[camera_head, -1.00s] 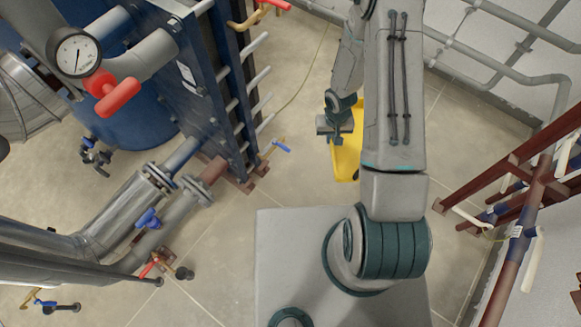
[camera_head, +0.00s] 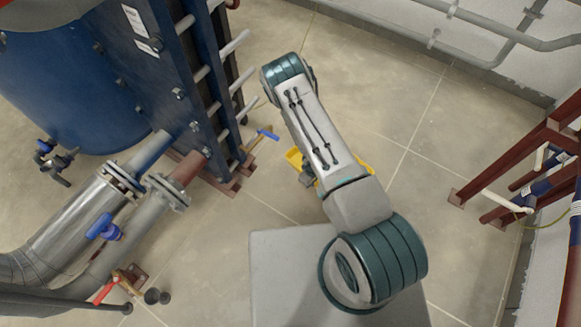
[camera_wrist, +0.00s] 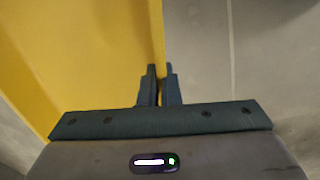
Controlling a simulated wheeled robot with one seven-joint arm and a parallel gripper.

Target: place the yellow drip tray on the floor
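The yellow drip tray (camera_wrist: 85,60) fills the left half of the wrist view, its straight edge running up from between my fingers. My gripper (camera_wrist: 161,86) is shut on this edge, one finger on each side. In the head view only small parts of the yellow drip tray (camera_head: 294,159) show on both sides of my forearm; the rest is hidden. My fingers are hidden there too. The tray is low, near the concrete floor (camera_head: 400,100), but I cannot tell whether it touches it.
The blue plate exchanger (camera_head: 165,75) with its rods and a blue-handled valve (camera_head: 267,135) stands left of my arm. Flanged pipes (camera_head: 150,190) lie at lower left. A dark red frame (camera_head: 530,160) stands at right. The floor between is clear.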

